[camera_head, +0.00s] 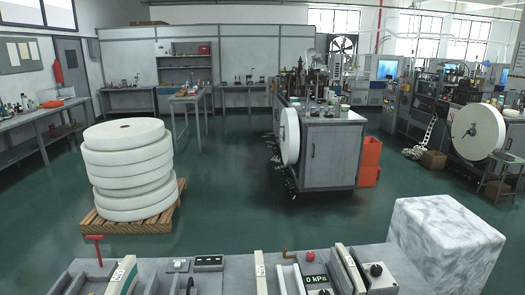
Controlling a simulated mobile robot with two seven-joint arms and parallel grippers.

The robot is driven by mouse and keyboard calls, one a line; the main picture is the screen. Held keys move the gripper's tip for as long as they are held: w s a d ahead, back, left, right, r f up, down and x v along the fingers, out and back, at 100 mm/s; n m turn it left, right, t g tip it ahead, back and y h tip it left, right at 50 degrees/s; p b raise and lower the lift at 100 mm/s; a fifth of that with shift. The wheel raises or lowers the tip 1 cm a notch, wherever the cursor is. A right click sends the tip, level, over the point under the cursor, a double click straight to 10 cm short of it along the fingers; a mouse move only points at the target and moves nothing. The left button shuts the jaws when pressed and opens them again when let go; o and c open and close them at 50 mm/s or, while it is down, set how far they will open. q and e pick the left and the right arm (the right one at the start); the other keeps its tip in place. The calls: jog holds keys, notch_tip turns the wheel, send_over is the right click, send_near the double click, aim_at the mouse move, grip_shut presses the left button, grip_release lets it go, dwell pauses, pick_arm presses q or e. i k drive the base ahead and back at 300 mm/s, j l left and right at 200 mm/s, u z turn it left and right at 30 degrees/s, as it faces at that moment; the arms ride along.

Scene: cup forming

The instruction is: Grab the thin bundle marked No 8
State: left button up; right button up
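Neither of my grippers shows in the head view. A grey bench (225,280) runs along the bottom edge. Several narrow upright pale pieces stand on it and are cut off by the picture's lower edge. One pale piece with a small marked label (122,272) is at the left. Another narrow labelled piece (260,272) is near the middle. A third, leaning pale piece (348,268) is right of the display. The label marks are too small to read, so I cannot tell which piece is No 8.
The bench also carries a red T-handle (95,246), a "0 kPa" display (316,280) and black knobs (376,270). A large mottled white block (445,235) stands at the right. Beyond are stacked white rolls (130,170) on a pallet, a machine (332,155) and open green floor (235,215).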

aim_at(349, 264)
jog(key=u, duration=0.55)
jog(key=l+u, duration=0.9)
jog(key=k+l+u, duration=0.1)
jog(key=l, duration=0.3)
jog(key=k+l+u, duration=0.15)
jog(key=l, duration=0.25)
jog(key=l+u, duration=0.1)
jog(key=l, duration=0.25)
jog(key=k+l, duration=0.1)
jog(key=l, duration=0.25)
jog(key=k+l, duration=0.15)
jog(key=l, duration=0.2)
jog(key=k+l, duration=0.1)
jog(key=l, duration=0.25)
jog(key=k+l, duration=0.15)
jog(key=l, duration=0.2)
jog(key=k+l+u, duration=0.1)
jog(key=l, duration=0.25)
